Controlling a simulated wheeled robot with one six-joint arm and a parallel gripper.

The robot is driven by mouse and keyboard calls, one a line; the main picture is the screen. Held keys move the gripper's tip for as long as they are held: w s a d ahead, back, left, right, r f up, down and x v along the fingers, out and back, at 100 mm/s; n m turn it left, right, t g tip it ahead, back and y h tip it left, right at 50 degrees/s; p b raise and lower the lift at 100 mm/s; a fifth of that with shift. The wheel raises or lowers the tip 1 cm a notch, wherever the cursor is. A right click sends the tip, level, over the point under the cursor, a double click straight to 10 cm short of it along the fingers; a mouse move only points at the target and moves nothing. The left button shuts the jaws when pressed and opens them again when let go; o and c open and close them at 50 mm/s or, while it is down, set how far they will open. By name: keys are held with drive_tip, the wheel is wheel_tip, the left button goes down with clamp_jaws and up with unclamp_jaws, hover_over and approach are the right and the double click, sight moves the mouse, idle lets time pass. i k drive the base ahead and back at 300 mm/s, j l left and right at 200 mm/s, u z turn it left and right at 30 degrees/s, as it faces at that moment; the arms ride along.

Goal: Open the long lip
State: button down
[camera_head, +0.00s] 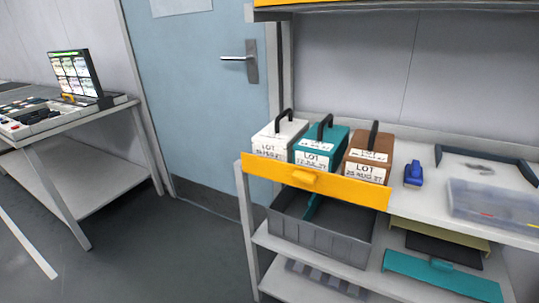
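A long yellow lip (345,190) stands upright along the front edge of the shelf top (409,208), with a small yellow tab (298,178) on its face. Behind it are three handled boxes with LOT labels: a white one (276,135), a teal one (333,141) and a brown one (371,147). The lip hides part of the lower fronts of the boxes. My gripper is not in view.
Below the lip are a grey bin (320,235) and a teal panel with a tab (440,280). A blue object (413,173) and a clear case (495,203) lie to the right. A table (75,125) with a screen (76,74) stands left. The floor between is clear.

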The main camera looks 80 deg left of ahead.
sight(374, 197)
drive_tip(key=k+u, duration=0.15)
drive_tip(key=u, duration=1.5)
